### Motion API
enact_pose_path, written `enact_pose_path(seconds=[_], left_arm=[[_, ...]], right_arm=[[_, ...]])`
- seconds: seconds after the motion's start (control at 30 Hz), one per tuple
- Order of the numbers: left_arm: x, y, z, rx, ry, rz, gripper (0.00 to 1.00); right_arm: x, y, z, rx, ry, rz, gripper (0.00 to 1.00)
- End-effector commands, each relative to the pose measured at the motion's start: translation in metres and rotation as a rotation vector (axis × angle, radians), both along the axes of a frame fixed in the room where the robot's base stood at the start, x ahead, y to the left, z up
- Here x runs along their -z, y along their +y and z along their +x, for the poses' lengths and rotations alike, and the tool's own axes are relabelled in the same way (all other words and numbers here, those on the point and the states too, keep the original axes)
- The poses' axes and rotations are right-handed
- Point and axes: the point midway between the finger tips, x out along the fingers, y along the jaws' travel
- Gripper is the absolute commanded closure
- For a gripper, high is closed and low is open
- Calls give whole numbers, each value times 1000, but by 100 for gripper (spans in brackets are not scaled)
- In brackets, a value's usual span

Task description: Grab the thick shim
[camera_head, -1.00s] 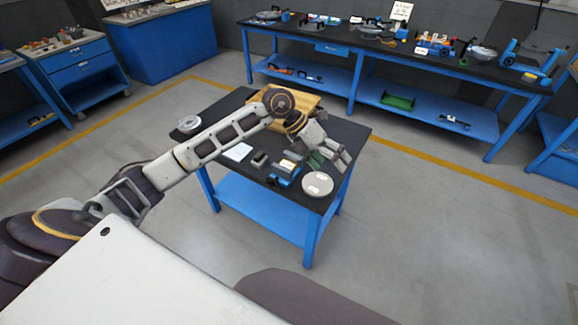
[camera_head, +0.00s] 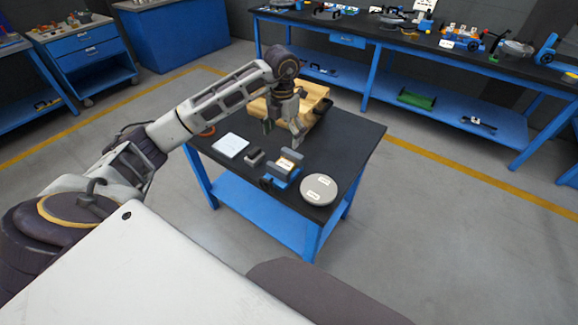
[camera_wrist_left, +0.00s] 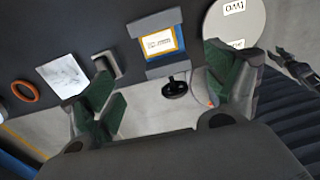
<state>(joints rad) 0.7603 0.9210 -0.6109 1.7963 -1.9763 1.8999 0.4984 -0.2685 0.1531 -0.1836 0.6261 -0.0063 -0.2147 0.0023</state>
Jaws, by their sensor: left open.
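I cannot tell for sure which part is the thick shim. A blue-and-grey fixture (camera_head: 281,177) on the small black table bears an orange-edged labelled piece (camera_head: 288,164). In the left wrist view the labelled piece (camera_wrist_left: 159,43) lies between two grey bars. A small dark grey block (camera_head: 254,157) sits left of the fixture, and this block also shows in the wrist view (camera_wrist_left: 106,65). My left gripper (camera_head: 283,132) is above the table, behind the block and fixture, fingers pointing down. In the wrist view its green-padded fingers are spread with nothing between them.
A round grey labelled disc (camera_head: 319,189) lies right of the fixture near the table corner. A white sheet (camera_head: 230,145) and an orange ring (camera_head: 207,131) lie left. A wooden box (camera_head: 315,95) stands behind the gripper. A long blue bench (camera_head: 385,40) is beyond.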

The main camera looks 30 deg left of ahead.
Motion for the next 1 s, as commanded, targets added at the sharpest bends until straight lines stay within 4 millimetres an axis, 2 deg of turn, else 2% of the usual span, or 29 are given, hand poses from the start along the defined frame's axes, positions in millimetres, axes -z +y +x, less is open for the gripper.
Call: enact_pose_path(seconds=[0.2,0.53,0.67,1.0], left_arm=[[0,2,0,-3,2,5,12],[6,1,-1,-2,3,3,12],[18,1,-1,-2,3,3,12],[63,1,-1,-2,5,2,12]], right_arm=[[0,-8,-7,0,9,-9,60],[1,-1,-12,2,15,-1,60],[1,4,-9,3,11,4,60],[1,8,-5,3,5,9,60]])
